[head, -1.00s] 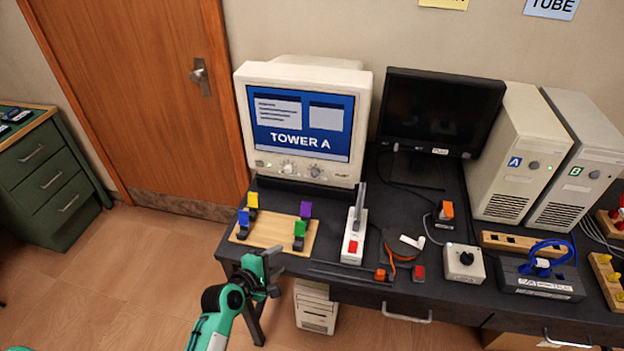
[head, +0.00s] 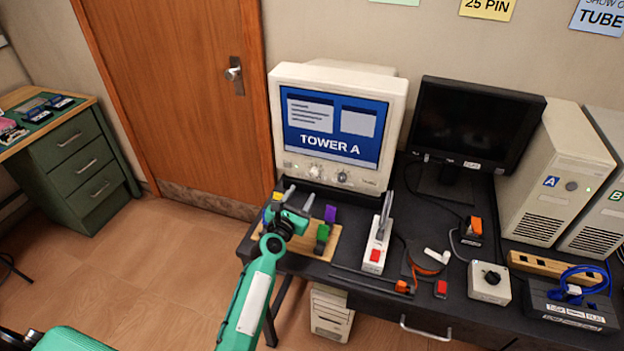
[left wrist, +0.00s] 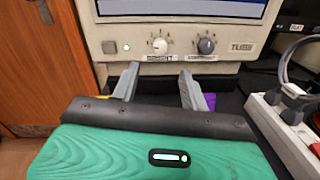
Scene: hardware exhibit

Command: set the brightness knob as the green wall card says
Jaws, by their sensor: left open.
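The beige CRT monitor (head: 395,120) shows "TOWER A" on a blue screen. Two knobs sit on its lower panel: a white one (left wrist: 159,46) and a dark grey one (left wrist: 205,46), each with a small label beneath that I cannot read. The green wall card (head: 395,1) is cut off at the head view's top edge, its text out of view. My left gripper (head: 298,196) is open and empty, in front of and below the panel. In the left wrist view its fingers (left wrist: 159,75) point at the panel, apart from both knobs. My right gripper is not in view.
A wooden board (head: 330,246) with coloured clips lies beneath my left gripper. A white power strip (head: 376,246) stands right of it. A dark flat monitor (head: 470,125) and beige towers (head: 545,185) stand further right. A white knob box (head: 489,282) sits near the front.

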